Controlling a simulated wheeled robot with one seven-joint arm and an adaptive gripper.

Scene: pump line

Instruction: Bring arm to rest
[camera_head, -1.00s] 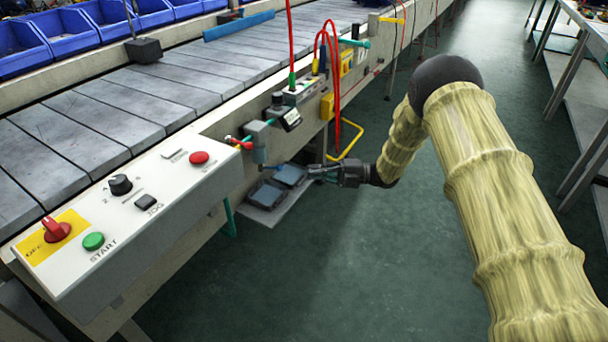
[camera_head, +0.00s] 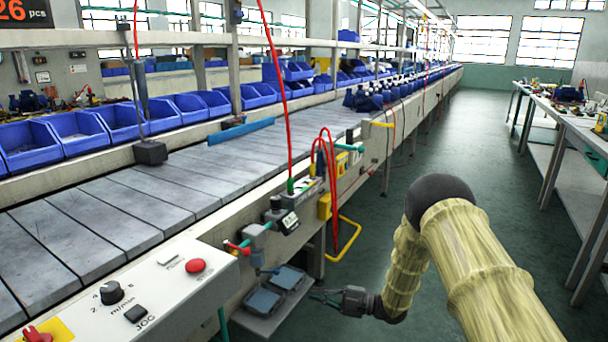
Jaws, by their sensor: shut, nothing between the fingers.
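My arm reaches in from the lower right in a yellowish ribbed sleeve. My gripper (camera_head: 322,297) is at its end, pointing left, beside the conveyor's side. It is shut, with nothing seen in it. Its fingertips are just right of two blue-grey pedals (camera_head: 288,278) on a low plate under the conveyor edge. They look apart from the pedals, though the exact gap is hard to judge.
The conveyor (camera_head: 150,195) runs along the left, with a control panel (camera_head: 150,290) at the front. A red hose (camera_head: 333,165) and a yellow bracket (camera_head: 352,240) stick out near my gripper. A workbench (camera_head: 570,135) stands at the right. The green aisle floor (camera_head: 450,150) between is clear.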

